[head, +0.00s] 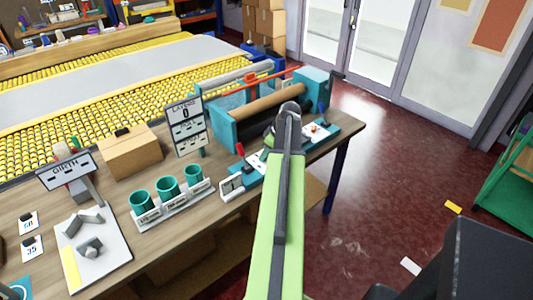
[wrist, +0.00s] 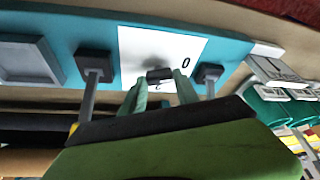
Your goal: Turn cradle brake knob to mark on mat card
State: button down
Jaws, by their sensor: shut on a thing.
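The cradle (head: 225,128) is a teal frame holding a brown roll, on the bench at the right. In the wrist view a white card (wrist: 135,45) lies on a teal surface and bears a "0" and another mark, partly covered. The small dark knob (wrist: 160,75) stands over this card. My gripper (wrist: 157,87) has its green fingers on either side of the knob and is shut on it. In the head view my gripper (head: 288,112) reaches the cradle's front, and my arm hides the knob. Which way the knob points cannot be told.
A signboard (head: 187,125) and three teal cups (head: 167,186) stand left of my arm. A cardboard box (head: 130,152) is farther back. The floor beyond the bench's right end is mostly clear.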

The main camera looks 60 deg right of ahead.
jog(key=shift+m, duration=0.3)
jog(key=shift+a+m+h, duration=0.15)
jog(key=shift+m+h, duration=0.25)
jog(key=shift+m, duration=0.1)
jog(key=m+h, duration=0.1)
jog(key=m, duration=0.2)
jog(key=shift+a, duration=0.1)
jog(key=m+h, duration=0.1)
jog(key=m, duration=0.1)
jog(key=m+g, duration=0.1)
jog(key=m, duration=0.2)
jog(key=shift+w+h, duration=0.1)
jog(key=shift+h, duration=0.3)
jog(key=c, duration=0.9)
grip_release()
jog(key=shift+r, duration=0.1)
